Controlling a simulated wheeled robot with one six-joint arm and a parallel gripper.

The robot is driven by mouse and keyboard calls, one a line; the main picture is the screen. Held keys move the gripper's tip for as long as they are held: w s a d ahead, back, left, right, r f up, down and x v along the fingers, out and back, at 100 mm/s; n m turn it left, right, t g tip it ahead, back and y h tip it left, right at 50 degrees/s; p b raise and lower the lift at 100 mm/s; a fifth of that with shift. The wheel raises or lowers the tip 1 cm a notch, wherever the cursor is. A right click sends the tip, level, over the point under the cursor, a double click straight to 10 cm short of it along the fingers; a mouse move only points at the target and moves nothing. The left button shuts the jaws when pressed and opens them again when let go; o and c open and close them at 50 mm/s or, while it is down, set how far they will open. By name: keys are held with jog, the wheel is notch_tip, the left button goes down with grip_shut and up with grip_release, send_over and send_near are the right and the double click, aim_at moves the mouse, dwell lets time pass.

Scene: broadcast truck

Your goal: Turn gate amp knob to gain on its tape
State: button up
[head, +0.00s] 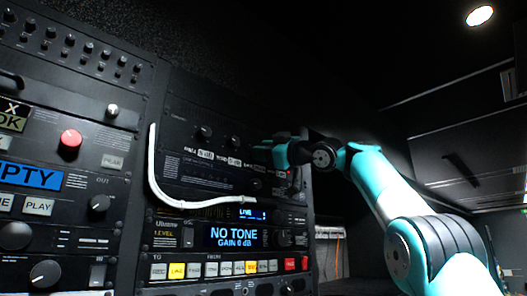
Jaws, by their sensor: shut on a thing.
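The gate amp panel (180,110) is a black rack unit in the middle of the head view. Two dark knobs (204,131) show on it, with white tape labels (205,155) below them that end in dB; the small print is hard to read. My gripper (262,148) is at the right part of this panel, coming from the right, and is shut on a knob there. The gripper hides that knob, so its pointer cannot be read. The blue display (233,235) below reads NO TONE, GAIN 0 dB.
A white cable (160,185) hangs in a curve across the panel's left and lower edge. A row of lit buttons (215,268) sits below the display.

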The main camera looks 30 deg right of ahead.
jog(key=shift+f, duration=0.1)
jog(key=o, duration=0.9)
jog(key=b+v, duration=0.7)
jog(key=v, duration=1)
jog(key=shift+s+d+f, duration=0.1)
jog(key=shift+s, duration=0.1)
